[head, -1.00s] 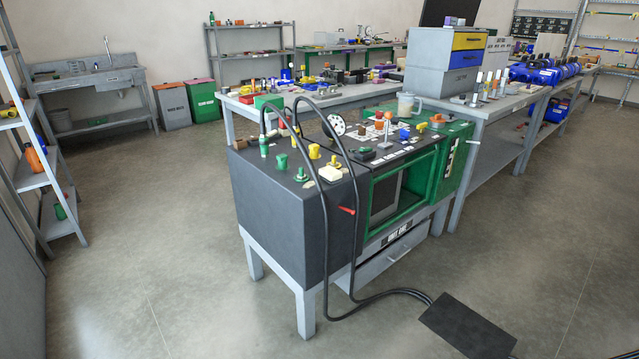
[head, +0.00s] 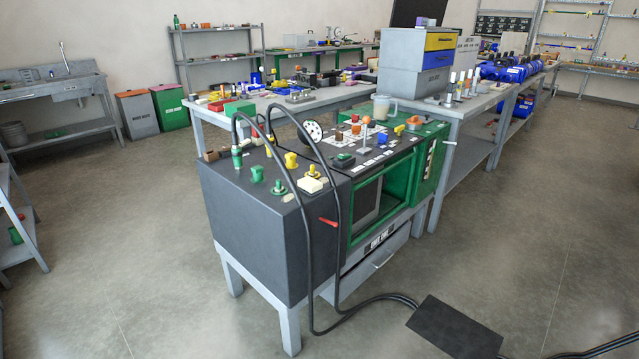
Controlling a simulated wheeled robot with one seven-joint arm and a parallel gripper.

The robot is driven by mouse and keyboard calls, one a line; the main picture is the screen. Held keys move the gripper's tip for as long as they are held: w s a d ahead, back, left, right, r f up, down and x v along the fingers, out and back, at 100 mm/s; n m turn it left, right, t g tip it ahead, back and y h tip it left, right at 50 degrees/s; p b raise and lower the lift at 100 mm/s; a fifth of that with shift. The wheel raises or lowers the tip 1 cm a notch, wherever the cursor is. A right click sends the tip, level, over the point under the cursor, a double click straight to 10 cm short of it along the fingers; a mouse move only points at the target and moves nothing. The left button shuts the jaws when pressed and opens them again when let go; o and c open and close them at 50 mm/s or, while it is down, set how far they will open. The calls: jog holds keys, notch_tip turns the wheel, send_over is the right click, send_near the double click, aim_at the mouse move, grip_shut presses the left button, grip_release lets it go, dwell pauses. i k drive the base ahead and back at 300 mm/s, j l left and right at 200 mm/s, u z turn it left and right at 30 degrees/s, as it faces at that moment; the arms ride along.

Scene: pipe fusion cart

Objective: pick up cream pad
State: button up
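A small cream pad (head: 312,184) lies on the dark top of the pipe fusion cart (head: 270,215), near its front edge. A small pale piece (head: 289,197) lies to its left, and a yellow knob (head: 311,170) stands just behind it. A green knob (head: 279,188) stands to its left. A black hose passes close to the right of the pad. My gripper is not in view, so its state is not shown.
A red lever (head: 328,222) sticks out of the cart's front. Black hoses loop over the cart and run down to a dark plate (head: 455,328) on the floor. A grey workbench (head: 440,115) stands behind at right.

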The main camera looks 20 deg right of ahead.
aim_at(309, 185)
jog(key=i+j+z, duration=0.1)
jog(key=i+j, duration=0.2)
jog(key=i, duration=0.25)
jog(key=i+j+z, duration=0.1)
jog(key=i+j, duration=0.2)
jog(key=i, duration=0.2)
